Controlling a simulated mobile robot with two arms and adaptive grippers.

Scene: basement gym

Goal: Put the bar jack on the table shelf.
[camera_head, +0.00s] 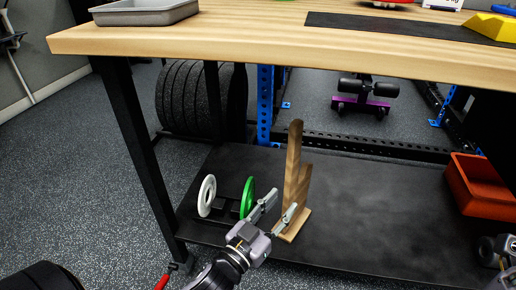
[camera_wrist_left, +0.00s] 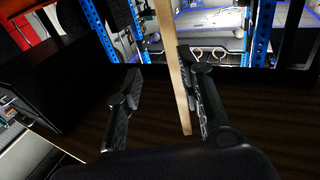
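The bar jack, which I take to be the upright wooden piece with a stepped side (camera_head: 294,160), stands on its small base on the black lower table shelf (camera_head: 370,215). My left gripper (camera_head: 284,200) is low at its front left, with fingers spread. In the left wrist view the wooden upright (camera_wrist_left: 172,60) rises between the open fingers (camera_wrist_left: 160,88), close to the right finger and apart from the left one. I cannot tell if the right finger touches it. My right gripper (camera_head: 496,250) is only partly visible at the right edge, and its fingers are unclear.
A white disc (camera_head: 207,196) and a green disc (camera_head: 248,197) on a dark holder stand left of the wood. An orange-red bin (camera_head: 480,188) sits at the shelf's right. The wooden tabletop (camera_head: 250,45) overhangs the shelf. The shelf's middle is clear.

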